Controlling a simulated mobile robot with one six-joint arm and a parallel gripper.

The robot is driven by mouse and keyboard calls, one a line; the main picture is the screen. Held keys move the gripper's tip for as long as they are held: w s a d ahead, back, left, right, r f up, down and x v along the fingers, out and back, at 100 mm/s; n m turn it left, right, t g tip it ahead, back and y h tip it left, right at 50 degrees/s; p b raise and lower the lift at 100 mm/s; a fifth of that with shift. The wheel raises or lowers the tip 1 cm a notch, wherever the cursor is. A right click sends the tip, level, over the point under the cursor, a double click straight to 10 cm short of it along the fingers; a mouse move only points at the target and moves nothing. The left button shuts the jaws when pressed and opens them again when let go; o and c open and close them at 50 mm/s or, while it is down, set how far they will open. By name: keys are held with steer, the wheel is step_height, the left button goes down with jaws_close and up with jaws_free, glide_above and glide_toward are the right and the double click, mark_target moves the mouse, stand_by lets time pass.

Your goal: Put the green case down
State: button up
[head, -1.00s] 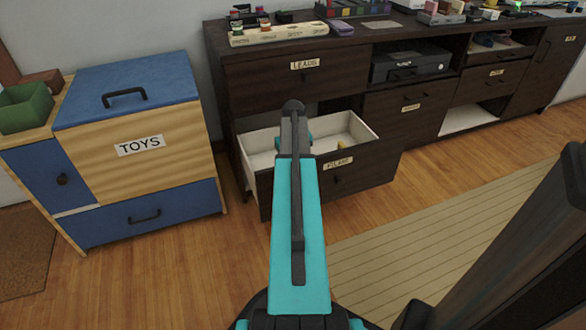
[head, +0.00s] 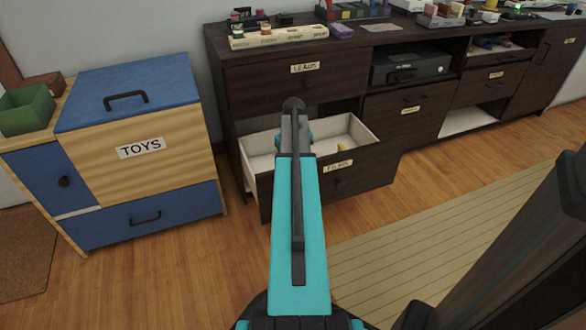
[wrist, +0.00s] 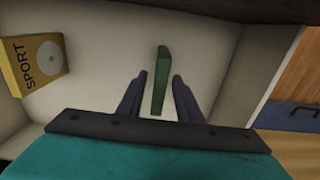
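The green case (wrist: 161,82) shows in the wrist view as a narrow green slab seen edge-on, over the pale drawer floor. My gripper (wrist: 159,76) has one dark finger on each side of it, with a visible gap on both sides, so it looks open around the case. I cannot tell whether the case touches the floor. In the head view my arm hides the case and the fingers, which are over the open drawer (head: 358,132) of the dark cabinet.
A yellow box marked SPORT (wrist: 32,64) lies in the drawer, left of the case in the wrist view. The drawer walls stand close around. A blue and wooden TOYS chest (head: 185,150) stands left of the cabinet, with a green bin (head: 27,110) beside its lid.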

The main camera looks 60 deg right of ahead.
step_height(320, 180, up, 10)
steer(key=p, duration=0.4)
stand_by(0.6)
